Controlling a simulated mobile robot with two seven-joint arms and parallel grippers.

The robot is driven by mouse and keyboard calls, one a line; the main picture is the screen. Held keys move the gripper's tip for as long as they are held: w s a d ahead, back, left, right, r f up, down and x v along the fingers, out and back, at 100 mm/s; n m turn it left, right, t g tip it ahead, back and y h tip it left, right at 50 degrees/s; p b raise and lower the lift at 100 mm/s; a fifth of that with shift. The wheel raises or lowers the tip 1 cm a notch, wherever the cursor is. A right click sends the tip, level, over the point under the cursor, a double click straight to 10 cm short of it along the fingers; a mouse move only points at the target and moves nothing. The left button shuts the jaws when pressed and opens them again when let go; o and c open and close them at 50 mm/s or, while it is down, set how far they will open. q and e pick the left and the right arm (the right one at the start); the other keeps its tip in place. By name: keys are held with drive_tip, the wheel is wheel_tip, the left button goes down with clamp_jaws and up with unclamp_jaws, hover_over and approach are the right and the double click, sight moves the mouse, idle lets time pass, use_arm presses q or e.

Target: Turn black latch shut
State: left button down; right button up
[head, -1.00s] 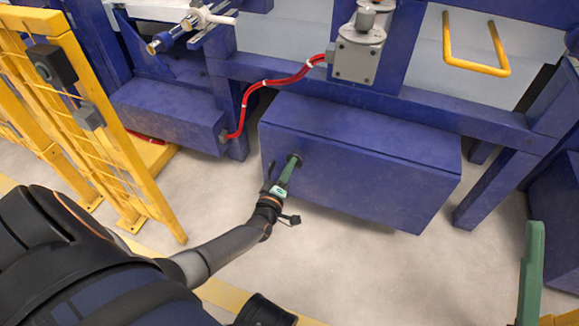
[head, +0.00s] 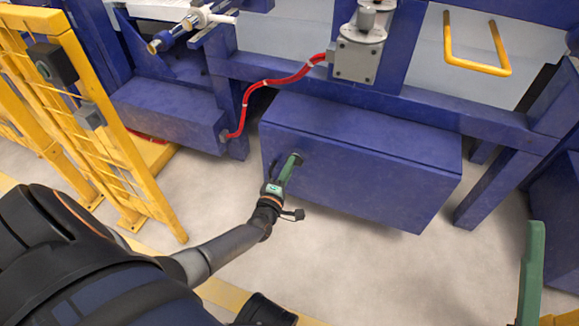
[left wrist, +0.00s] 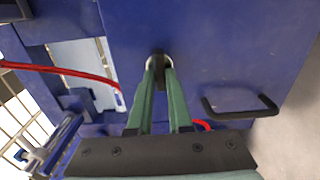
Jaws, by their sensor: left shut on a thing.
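The blue cabinet (head: 375,180) stands low under the blue frame, with its front door facing me. My left gripper (head: 297,158) reaches the upper left part of that door. In the left wrist view, the black latch (left wrist: 157,54) sits between the two green fingertips of my left gripper (left wrist: 158,66), which are shut on it. The latch is mostly hidden by the fingers in the head view. A green finger of my right gripper (head: 531,272) shows at the lower right edge, away from the cabinet; its opening cannot be judged.
A black handle (left wrist: 240,108) is on the door in the left wrist view. A yellow fence (head: 100,120) stands at the left. A red cable (head: 262,84) runs above the cabinet to a grey box (head: 356,62). The floor (head: 365,265) in front of the cabinet is clear.

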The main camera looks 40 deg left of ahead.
use_arm(q)
drive_tip(key=c, duration=0.8)
unclamp_jaws()
drive_tip(key=shift+c, duration=0.2)
drive_tip(key=p+v, duration=0.4)
drive_tip(key=v, duration=0.8)
drive_tip(key=shift+s+d, duration=0.15)
drive_tip(key=shift+s, duration=0.05)
